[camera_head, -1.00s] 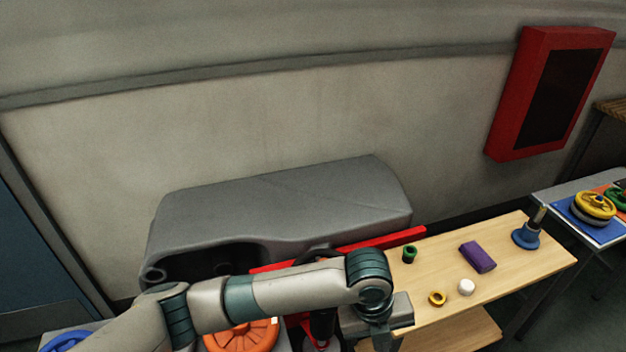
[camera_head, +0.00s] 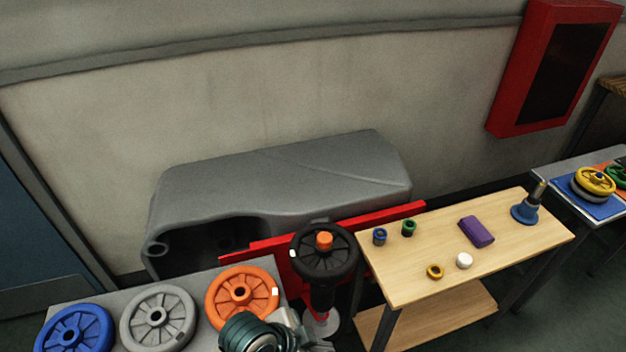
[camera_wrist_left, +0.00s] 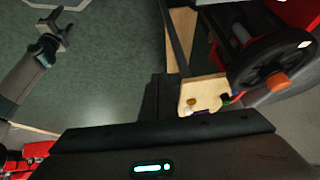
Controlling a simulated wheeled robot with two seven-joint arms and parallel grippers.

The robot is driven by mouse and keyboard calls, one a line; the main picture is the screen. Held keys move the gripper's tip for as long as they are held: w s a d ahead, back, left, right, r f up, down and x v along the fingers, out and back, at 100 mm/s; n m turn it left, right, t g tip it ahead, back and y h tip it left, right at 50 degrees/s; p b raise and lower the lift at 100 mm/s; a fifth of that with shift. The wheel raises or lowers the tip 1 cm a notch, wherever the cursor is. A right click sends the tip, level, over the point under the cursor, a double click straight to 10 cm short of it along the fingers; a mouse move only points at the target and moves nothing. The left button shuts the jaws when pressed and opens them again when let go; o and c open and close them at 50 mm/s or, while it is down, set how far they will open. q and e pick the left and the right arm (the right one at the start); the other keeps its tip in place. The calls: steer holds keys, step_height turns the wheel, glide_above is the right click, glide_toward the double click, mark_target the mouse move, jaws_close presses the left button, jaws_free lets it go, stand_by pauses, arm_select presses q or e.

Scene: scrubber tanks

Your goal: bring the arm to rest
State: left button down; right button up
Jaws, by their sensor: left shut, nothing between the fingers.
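My left arm (camera_head: 252,334) is folded low at the bottom middle of the head view. The left gripper (camera_wrist_left: 162,88) shows in the left wrist view as a dark narrow finger block, shut and empty. In the head view it is largely cut off by the bottom edge. My right gripper (camera_wrist_left: 60,30) shows at the upper left of the left wrist view, over the floor; its two fingers are spread and empty.
A black wheel (camera_head: 308,264) with an orange cap (camera_head: 324,240) is beside the wooden table (camera_head: 400,290). Blue (camera_head: 62,336), grey (camera_head: 140,330) and orange (camera_head: 222,292) wheels lie on a grey surface at lower left. Small parts stand on the wooden table.

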arm_select(q)
steer(key=s+a+f+n+y, duration=0.3)
steer(key=s+a+n, duration=0.3)
steer(key=a, duration=0.6)
steer(key=s+a+f+n+y, duration=0.25)
steer(key=s+a+n, duration=0.4)
steer(key=a, duration=0.65)
step_height(320, 180, down, 30)
steer(key=s+f+b, duration=0.1)
steer(key=b, duration=0.1)
steer(key=s+a+f+g+b, duration=0.2)
steer(key=s+f, duration=1.6)
steer(key=f, duration=0.1)
steer(key=shift+s+a+m, duration=0.15)
steer(key=shift+a+m, duration=0.15)
steer(key=shift+m, duration=0.15)
steer(key=shift+y, duration=0.25)
